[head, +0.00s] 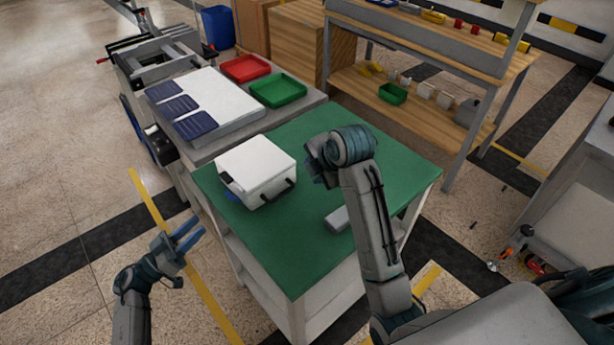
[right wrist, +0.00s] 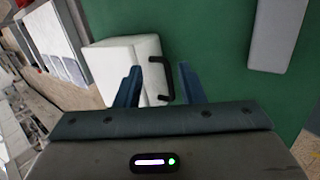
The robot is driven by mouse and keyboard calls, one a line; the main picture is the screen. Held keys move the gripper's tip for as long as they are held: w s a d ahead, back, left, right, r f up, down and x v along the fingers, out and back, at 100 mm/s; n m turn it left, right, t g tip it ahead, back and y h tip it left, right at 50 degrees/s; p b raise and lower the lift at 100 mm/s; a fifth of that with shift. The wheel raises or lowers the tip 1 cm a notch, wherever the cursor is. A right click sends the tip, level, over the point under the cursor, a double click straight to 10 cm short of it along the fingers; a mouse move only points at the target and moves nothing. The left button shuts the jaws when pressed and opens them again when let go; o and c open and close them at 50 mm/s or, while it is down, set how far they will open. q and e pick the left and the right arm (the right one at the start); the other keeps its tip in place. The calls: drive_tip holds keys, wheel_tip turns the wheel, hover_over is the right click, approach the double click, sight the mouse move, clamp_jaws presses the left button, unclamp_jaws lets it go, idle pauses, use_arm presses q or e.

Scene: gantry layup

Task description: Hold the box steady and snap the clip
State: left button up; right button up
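A closed white box (head: 255,165) sits on the green-topped table (head: 300,250), left of its middle. It has a black handle (head: 277,194) on its front side. A dark clip (head: 231,183) shows at its left corner, with something small and blue beside it. The box (right wrist: 110,62) and handle (right wrist: 163,80) also show in the right wrist view; the clip cannot be made out there. My left gripper (head: 194,231) is open and empty, left of the table and apart from the box. My right gripper (right wrist: 160,72) is open, its fingers apart, with the handle between them in the picture; contact cannot be told.
A grey block (head: 337,219) lies on the green top, right of the box. A grey bench behind holds a white panel with dark blue pads (head: 180,104), a red tray (head: 245,68) and a green tray (head: 277,90). Wooden shelves (head: 420,95) stand at the back.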

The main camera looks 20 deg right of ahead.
sight(290, 189)
drive_tip(key=shift+n+y, duration=0.6)
drive_tip(key=shift+n, duration=0.2)
drive_tip(key=w+a+f, duration=0.1)
drive_tip(key=f, duration=0.1)
drive_tip(key=w+a+f, duration=0.1)
drive_tip(key=a+f, duration=0.1)
drive_tip(key=f, duration=0.1)
drive_tip(key=w+a+f, duration=0.1)
drive_tip(key=a+f, duration=0.1)
drive_tip(key=f, duration=0.1)
drive_tip(key=shift+w+a+f, duration=0.1)
drive_tip(key=shift+w, duration=0.05)
drive_tip(key=shift+c, duration=0.3)
